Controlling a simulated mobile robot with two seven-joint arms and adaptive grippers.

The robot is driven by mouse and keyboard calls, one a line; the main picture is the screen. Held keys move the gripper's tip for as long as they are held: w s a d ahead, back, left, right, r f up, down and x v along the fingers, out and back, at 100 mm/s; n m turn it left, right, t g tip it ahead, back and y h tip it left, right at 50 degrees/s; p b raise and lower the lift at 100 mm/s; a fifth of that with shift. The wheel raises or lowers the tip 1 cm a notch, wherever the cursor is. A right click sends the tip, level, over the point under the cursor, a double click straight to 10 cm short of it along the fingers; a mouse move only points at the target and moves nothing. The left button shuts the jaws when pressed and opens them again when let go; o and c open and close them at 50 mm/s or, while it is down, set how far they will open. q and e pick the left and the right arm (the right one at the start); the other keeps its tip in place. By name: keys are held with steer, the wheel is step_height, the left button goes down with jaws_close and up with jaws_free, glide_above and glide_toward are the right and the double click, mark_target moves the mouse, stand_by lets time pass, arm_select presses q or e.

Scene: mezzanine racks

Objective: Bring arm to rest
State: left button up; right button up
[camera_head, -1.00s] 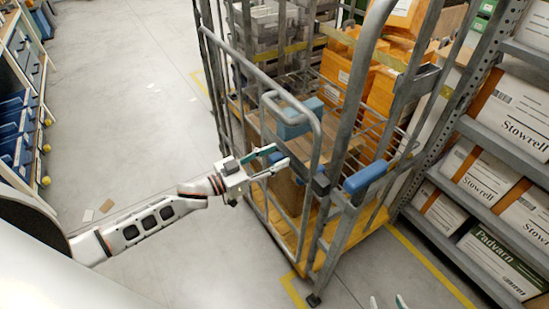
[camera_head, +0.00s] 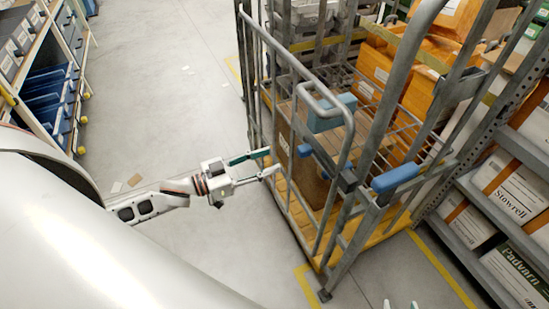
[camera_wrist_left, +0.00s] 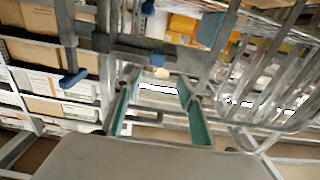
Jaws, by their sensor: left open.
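My left gripper (camera_head: 273,160) is open, its two green-lined fingers apart with nothing between them. It points right at the near left side of the grey roll cage (camera_head: 340,180), its tips close to the bars. I cannot tell whether they touch. In the left wrist view the fingers (camera_wrist_left: 158,95) are spread, with cage bars and racks beyond. Only the two fingertips of my right gripper (camera_head: 400,305) show at the bottom edge. They are apart, and the rest is hidden.
The cage holds a cardboard box (camera_head: 302,165), a blue box (camera_head: 331,113) and orange cartons (camera_head: 385,72). Blue handles (camera_head: 395,178) stick out in front. The floor (camera_head: 150,90) between is mostly clear.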

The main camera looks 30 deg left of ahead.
stand_by(0.5)
arm_select(q)
steer(key=s+d+f+n+g+y, duration=0.1)
steer(key=s+d+f+y, duration=0.2)
steer(key=s+f, duration=0.4)
steer(key=s+d+f+n+g+y, duration=0.2)
steer(key=s+d+f+y, duration=0.2)
steer(key=s+f, duration=0.4)
step_height(320, 180, down, 3)
steer(key=shift+d+f+y, duration=0.1)
steer(key=shift+d+y, duration=0.05)
steer(key=shift+y, duration=0.45)
steer(key=shift+s, duration=0.1)
steer(key=shift+c, duration=1.2)
